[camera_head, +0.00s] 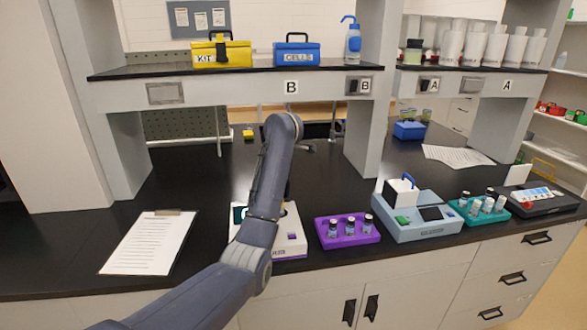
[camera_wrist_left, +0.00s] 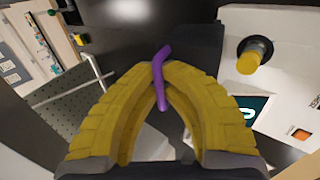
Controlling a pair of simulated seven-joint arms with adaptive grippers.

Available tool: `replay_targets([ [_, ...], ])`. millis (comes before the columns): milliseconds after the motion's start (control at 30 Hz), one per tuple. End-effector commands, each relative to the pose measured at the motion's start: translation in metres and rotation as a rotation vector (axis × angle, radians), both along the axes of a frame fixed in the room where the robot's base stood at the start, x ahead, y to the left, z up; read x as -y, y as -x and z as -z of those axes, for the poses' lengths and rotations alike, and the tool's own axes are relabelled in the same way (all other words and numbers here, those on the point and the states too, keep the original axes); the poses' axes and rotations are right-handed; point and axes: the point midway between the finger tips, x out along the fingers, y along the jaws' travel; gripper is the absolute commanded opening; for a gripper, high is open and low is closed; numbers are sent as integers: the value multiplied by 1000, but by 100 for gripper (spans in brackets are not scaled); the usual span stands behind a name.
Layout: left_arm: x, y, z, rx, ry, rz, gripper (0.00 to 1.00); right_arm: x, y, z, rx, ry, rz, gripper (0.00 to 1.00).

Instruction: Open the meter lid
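The white meter (camera_head: 290,235) stands on the black bench, mostly hidden behind my left arm in the head view. Its body also shows at the right of the left wrist view (camera_wrist_left: 285,75), with a screen, an orange button and a yellow-and-black knob. A purple handle (camera_wrist_left: 164,92) stands between the yellow fingertips of my left gripper (camera_wrist_left: 160,78). The fingers are drawn together and appear shut on this handle. The dark part behind it, perhaps the lid, is largely covered by the fingers, so how far the lid stands open is unclear. My right gripper is not in view.
A purple vial rack (camera_head: 347,241) and a blue-grey device (camera_head: 425,229) with a white, blue-handled block stand to the right. A clipboard (camera_head: 149,243) lies to the left. A shelf (camera_head: 270,92) spans above the bench. Bench between clipboard and meter is clear.

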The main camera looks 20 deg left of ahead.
Motion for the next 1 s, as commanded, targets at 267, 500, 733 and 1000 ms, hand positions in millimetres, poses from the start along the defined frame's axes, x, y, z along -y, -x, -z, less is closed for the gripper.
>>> replay_targets([
  [267,-16,2,-4,8,-2,-17,0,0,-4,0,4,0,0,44],
  [500,-16,2,-5,9,-2,-18,0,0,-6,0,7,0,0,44],
  [733,-16,2,-4,7,-1,-17,21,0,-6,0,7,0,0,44],
  [1000,-16,2,-2,4,0,-17,31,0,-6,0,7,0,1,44],
])
